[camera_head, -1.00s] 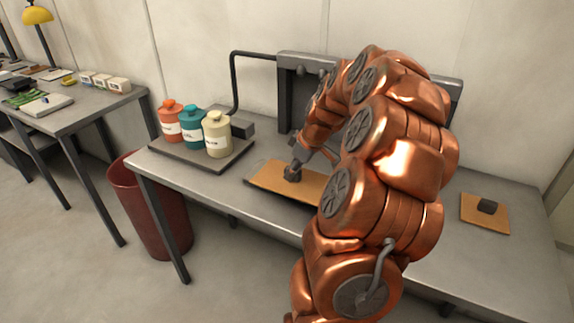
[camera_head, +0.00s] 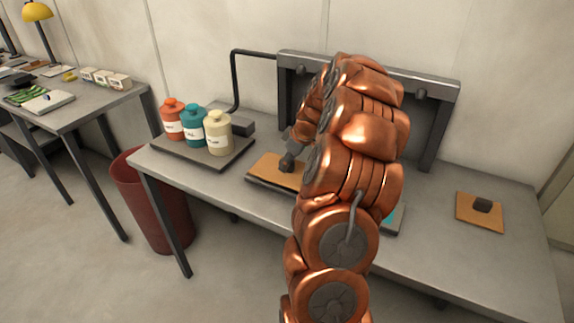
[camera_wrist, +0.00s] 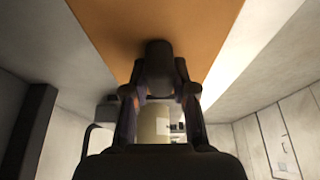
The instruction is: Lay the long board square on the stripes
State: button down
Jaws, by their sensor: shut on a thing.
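The long board (camera_head: 268,166) is flat and orange-tan. Its left end shows above a grey base plate on the table; my arm hides its right part. My gripper (camera_head: 288,162) is at the board, shut on its dark knob (camera_wrist: 158,58). The board's orange face fills the upper middle of the wrist view. A teal patch (camera_head: 390,216) shows on the base plate (camera_head: 395,229) to the right of my arm, perhaps part of the stripes. Other stripes are hidden. I cannot tell whether the board touches the plate.
Orange, teal and cream bottles (camera_head: 218,133) stand on a dark tray (camera_head: 220,158) left of the board. A dark frame (camera_head: 437,125) stands behind. A small orange board with a dark knob (camera_head: 482,205) lies at the right. A red bin (camera_head: 150,200) stands by the table.

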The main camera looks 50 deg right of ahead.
jog(key=shift+f+p, duration=0.3)
jog(key=shift+f, duration=0.6)
jog(key=shift+f, duration=0.2)
jog(key=c, duration=0.9)
grip_release()
jog(key=shift+c, duration=0.2)
jog(key=shift+r, duration=0.1)
jog(key=shift+r, duration=0.15)
jog(key=b+v, duration=0.3)
jog(key=v, duration=0.9)
